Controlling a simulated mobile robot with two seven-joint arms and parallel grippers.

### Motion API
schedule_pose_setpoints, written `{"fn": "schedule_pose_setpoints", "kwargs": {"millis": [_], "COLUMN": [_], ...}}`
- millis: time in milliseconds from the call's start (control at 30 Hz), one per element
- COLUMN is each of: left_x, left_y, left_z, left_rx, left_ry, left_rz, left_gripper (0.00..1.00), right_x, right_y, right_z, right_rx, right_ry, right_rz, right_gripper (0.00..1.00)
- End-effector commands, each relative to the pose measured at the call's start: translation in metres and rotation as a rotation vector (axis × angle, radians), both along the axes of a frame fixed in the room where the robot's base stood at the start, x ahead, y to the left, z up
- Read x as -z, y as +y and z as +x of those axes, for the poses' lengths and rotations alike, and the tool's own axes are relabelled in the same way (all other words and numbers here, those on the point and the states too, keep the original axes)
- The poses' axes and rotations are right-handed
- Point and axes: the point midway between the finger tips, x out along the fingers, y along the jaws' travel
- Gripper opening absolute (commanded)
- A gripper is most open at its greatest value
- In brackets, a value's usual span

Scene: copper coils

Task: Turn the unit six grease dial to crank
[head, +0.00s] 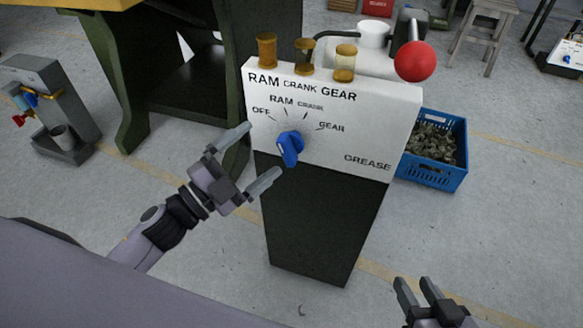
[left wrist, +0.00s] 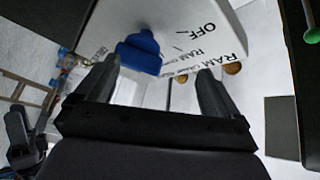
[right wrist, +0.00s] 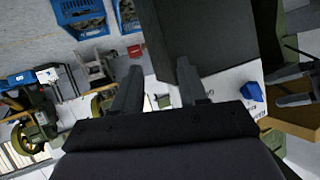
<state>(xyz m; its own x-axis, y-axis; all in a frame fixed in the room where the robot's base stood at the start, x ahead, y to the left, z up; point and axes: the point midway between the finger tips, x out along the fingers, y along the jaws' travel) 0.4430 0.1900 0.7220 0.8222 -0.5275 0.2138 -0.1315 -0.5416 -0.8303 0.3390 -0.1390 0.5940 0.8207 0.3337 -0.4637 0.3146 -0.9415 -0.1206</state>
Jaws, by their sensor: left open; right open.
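The blue grease dial (head: 290,148) is on the front of a white panel (head: 350,135) marked OFF, RAM, CRANK, GEAR and GREASE. I cannot tell which mark the dial points at. My left gripper (head: 261,152) is open and empty just left of the dial, its fingers reaching towards it, apart from it as far as I can see. In the left wrist view the dial (left wrist: 140,52) shows beyond the fingertips, nearer the left finger. My right gripper (head: 416,282) is open and empty, low at the right, away from the panel. The dial also shows in the right wrist view (right wrist: 252,92).
Several amber cups (head: 345,62) stand along the panel's top. A red ball (head: 414,61) is at its upper right corner. A blue crate (head: 432,178) of metal parts sits behind right. A dark green frame (head: 130,115) stands behind left. The floor in front is clear.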

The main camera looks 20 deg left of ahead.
Motion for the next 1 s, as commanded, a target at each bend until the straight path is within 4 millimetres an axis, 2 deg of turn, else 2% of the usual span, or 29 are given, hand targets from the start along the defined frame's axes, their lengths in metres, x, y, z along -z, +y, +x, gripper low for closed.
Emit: {"fn": "schedule_pose_setpoints", "kwargs": {"millis": [33, 233, 567, 1000], "left_x": [0.012, 0.019, 0.017, 0.004], "left_y": [-0.003, -0.013, -0.022, -0.058], "left_z": [0.001, 0.001, 0.005, 0.042], "left_rx": [0.027, 0.112, 0.149, 0.147], "left_ry": [-0.043, -0.161, -0.212, -0.209], "left_rz": [0.039, 0.159, 0.215, 0.212], "left_gripper": [0.96, 0.96, 0.96, 0.96], "right_x": [0.016, 0.027, 0.027, 0.027], "right_y": [0.003, 0.011, 0.014, 0.014], "right_z": [0.001, 0.002, 0.003, 0.003], "right_rx": [-0.007, -0.025, -0.034, -0.033], "right_ry": [-0.006, -0.021, -0.027, -0.027], "right_rz": [0.006, 0.027, 0.036, 0.032], "right_gripper": [0.43, 0.43, 0.43, 0.43]}}
